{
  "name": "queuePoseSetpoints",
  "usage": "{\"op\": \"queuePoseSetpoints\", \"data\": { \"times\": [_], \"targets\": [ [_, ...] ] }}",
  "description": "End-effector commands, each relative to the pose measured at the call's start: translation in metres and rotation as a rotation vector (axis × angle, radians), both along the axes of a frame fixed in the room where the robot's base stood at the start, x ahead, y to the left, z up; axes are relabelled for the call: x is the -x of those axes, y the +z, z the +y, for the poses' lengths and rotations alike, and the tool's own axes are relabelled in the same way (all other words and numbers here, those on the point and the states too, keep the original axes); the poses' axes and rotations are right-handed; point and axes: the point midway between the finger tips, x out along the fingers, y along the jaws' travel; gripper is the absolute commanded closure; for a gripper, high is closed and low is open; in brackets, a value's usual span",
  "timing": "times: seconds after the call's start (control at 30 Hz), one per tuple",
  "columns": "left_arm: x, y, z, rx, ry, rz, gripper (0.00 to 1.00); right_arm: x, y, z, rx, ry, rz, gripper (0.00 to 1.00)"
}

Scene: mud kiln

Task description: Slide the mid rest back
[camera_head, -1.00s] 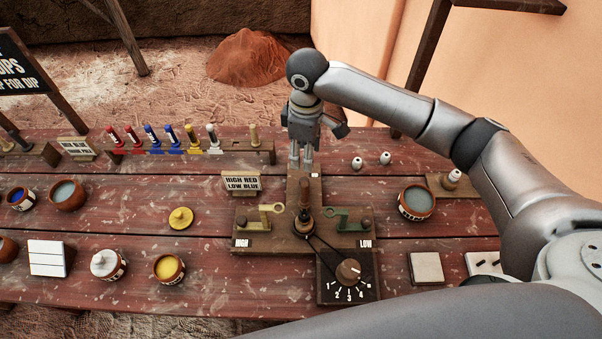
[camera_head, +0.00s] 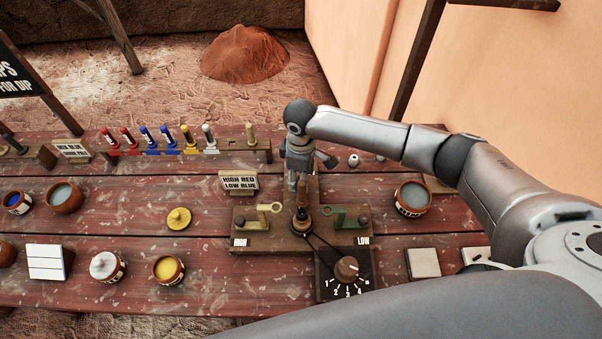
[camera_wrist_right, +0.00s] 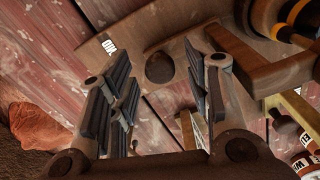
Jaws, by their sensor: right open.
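The mid rest is partly hidden by my right gripper in the head view. In the right wrist view a brown wooden bracket (camera_wrist_right: 262,72) and a dark round knob (camera_wrist_right: 159,67) sit on the wooden board (camera_wrist_right: 187,45) near a MID label (camera_wrist_right: 108,46). My right gripper (camera_head: 292,186) is over the back arm of the board, behind the upright brown handle (camera_head: 302,203). In the right wrist view my right gripper (camera_wrist_right: 162,95) is open, fingers pointing toward the board with the knob between them in the picture; contact cannot be told. My left gripper is not in view.
A yellow high rest (camera_head: 266,213) and a green low rest (camera_head: 336,213) lie on the board's side arms. A sign (camera_head: 239,182) stands left of my right gripper. A dial (camera_head: 346,269) is in front; a bowl (camera_head: 412,199) is at right.

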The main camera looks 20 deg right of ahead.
Motion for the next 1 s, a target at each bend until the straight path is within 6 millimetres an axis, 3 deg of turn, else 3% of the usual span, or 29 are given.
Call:
{"op": "queuePoseSetpoints", "data": {
  "times": [0.23,0.57,0.83,1.0],
  "targets": [
    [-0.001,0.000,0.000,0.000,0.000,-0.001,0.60,0.000,-0.001,0.000,0.000,0.000,0.000,0.57],
    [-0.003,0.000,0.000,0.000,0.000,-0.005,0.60,0.000,0.000,0.000,0.000,0.000,0.000,0.99],
    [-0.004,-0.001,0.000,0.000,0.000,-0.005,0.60,-0.002,0.000,0.000,0.000,0.000,-0.001,1.00],
    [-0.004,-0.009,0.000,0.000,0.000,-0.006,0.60,-0.017,-0.002,-0.004,0.001,-0.003,-0.003,1.00]
  ]
}}
